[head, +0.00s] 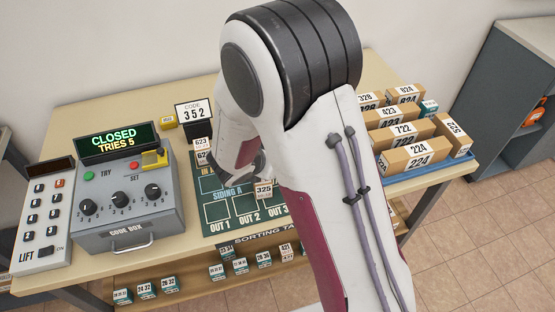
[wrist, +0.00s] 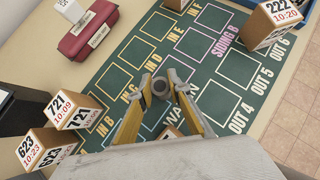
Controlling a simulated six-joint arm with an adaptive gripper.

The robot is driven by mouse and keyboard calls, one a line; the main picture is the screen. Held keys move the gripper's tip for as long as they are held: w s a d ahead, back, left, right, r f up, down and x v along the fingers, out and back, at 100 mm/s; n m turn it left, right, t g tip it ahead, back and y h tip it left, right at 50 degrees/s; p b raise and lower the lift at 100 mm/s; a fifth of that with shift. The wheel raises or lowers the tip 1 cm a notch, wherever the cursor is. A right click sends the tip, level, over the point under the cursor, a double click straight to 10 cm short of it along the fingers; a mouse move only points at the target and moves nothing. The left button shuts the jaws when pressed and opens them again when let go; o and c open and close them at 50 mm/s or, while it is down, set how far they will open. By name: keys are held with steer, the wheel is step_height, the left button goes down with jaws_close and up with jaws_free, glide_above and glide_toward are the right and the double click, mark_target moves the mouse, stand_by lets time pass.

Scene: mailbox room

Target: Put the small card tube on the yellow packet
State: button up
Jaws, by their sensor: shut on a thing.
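My gripper (wrist: 160,88) is shut on a small greyish round piece, seen nearly end-on between the yellow fingertips, which looks like the card tube (wrist: 159,85). It is held over the green sorting mat (wrist: 228,70). In the head view my arm hides most of the gripper and the tube. Two yellow things show in the head view: a small yellow block with a label (head: 168,121) on the table behind the code box, and a yellow piece (head: 154,160) on the code box's top right. I cannot tell for sure which is the packet. Neither shows clearly in the wrist view.
The grey code box (head: 125,205) and a lift keypad (head: 43,222) stand at the left. Numbered parcels (wrist: 68,112) stand on the mat's left side; another (wrist: 275,22) is at the upper right. A blue tray (head: 430,171) holds several parcels. A red case (wrist: 88,32) lies beyond the mat.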

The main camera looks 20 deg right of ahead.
steer(key=shift+r, duration=0.15)
steer(key=shift+r, duration=4.85)
steer(key=shift+w, duration=0.1)
